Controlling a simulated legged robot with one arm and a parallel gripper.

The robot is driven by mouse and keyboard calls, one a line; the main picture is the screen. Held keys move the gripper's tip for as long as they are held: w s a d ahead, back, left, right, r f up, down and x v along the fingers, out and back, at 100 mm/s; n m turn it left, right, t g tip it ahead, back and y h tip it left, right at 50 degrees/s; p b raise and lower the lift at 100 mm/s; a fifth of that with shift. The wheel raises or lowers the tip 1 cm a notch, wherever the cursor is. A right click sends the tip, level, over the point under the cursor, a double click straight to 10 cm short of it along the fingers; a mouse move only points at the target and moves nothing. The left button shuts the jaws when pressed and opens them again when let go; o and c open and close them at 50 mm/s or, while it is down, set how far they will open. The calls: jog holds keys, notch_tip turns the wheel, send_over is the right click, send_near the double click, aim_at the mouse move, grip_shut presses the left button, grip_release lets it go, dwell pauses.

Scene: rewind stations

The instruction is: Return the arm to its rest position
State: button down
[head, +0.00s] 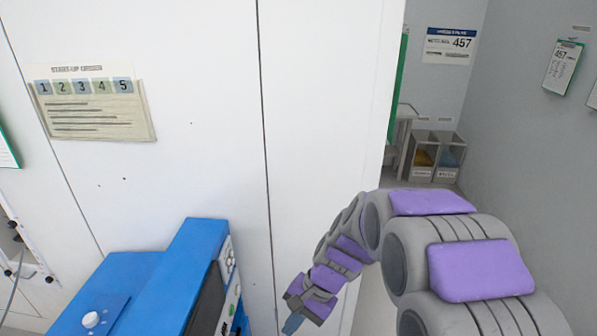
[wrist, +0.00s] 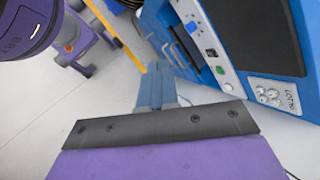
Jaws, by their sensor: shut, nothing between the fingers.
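My arm, grey with purple pads, reaches from the lower right toward the bottom middle in the head view. My gripper (head: 292,324) is at the bottom edge there, just right of the blue machine (head: 180,270). In the wrist view, my gripper (wrist: 157,85) shows as blue fingers closed together with nothing between them. The blue machine's front panel (wrist: 205,60) is close on its right, with a blue knob, a green switch and several round connectors. I cannot tell how large the gap between fingers and panel is.
A white wall panel (head: 325,120) stands behind. A start-up order sign (head: 95,105) hangs at left. At right, an opening leads past a grey wall to two bins (head: 433,157).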

jog(key=s+d+r+n+h, duration=0.2)
jog(key=s+d, duration=0.5)
jog(key=s, duration=0.4)
jog(key=s+d+r+n+h, duration=0.3)
jog(key=s+d+r, duration=0.2)
jog(key=s+d, duration=0.3)
jog(key=s, duration=0.4)
jog(key=shift+s+d+n+h, duration=0.15)
jog(key=shift+s+n+h, duration=0.1)
jog(key=shift+n+h, duration=0.05)
